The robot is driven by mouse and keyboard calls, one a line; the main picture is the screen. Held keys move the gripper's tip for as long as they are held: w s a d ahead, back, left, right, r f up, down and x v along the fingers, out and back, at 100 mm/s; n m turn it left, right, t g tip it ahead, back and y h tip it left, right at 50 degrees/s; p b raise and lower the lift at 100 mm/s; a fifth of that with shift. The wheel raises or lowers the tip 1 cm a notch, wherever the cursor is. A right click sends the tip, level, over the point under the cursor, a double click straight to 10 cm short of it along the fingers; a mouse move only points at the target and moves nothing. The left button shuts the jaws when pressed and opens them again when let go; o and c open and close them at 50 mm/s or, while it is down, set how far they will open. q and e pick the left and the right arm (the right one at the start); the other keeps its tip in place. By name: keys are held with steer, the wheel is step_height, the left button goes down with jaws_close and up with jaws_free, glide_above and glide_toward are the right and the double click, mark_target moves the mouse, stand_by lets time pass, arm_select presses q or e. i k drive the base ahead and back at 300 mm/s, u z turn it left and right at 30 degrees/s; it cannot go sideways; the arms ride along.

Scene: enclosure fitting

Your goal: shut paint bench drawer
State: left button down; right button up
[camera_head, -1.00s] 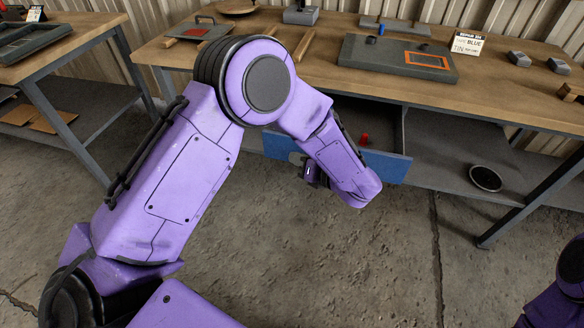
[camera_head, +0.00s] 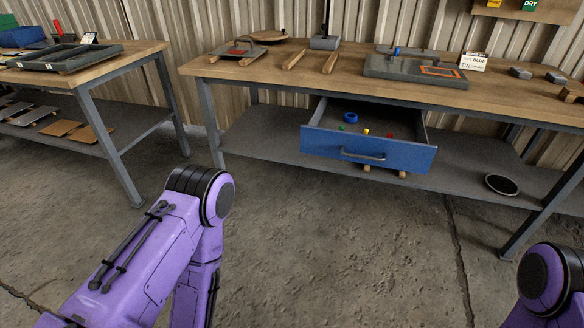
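The paint bench drawer (camera_head: 368,153) has a blue front with a grey bar handle (camera_head: 362,155). It hangs open under the wooden bench top (camera_head: 300,78), pulled out toward me. Inside it lie a blue ring (camera_head: 351,117) and small green, yellow and red pieces. My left arm is at the lower left, folded down and well short of the drawer; its gripper is not in view. Only part of my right arm shows at the lower right edge, and its gripper is not in view. Nothing touches the drawer front or its handle.
A grey fixture (camera_head: 415,70) with an orange-framed patch sits on the bench top. A round dark dish (camera_head: 502,185) lies on the lower shelf at right. Another bench (camera_head: 80,75) stands at left. The concrete floor (camera_head: 330,230) before the drawer is clear.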

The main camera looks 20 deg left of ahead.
mark_target(409, 151)
steer(key=u, duration=0.3)
steer(key=k, duration=0.7)
steer(key=z, duration=0.75)
steer(key=i, duration=1.65)
steer(key=u, duration=0.55)
